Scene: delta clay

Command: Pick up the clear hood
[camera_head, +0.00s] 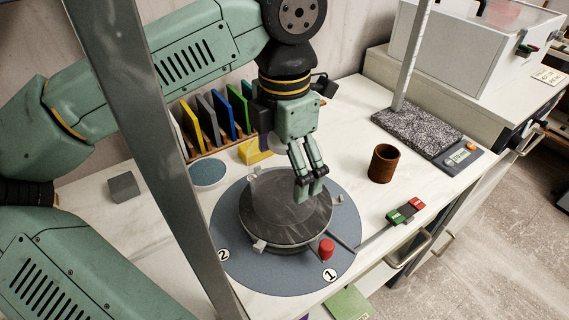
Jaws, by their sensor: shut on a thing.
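The clear hood (280,198) shows only as a faint see-through shape over the dark round disc (285,233) of the turntable. Its outline is hard to make out against the disc. My gripper (311,191) points down over the right part of the disc, with its fingers close together. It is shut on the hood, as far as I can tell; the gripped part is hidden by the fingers. I cannot tell whether the hood touches the disc or is raised.
A red knob (326,249) stands at the turntable's front. A brown cup (383,163) and a green-red block (405,211) are to the right. A slab with an upright post (417,132) stands behind. Coloured panels (221,113) stand in a rack at the back.

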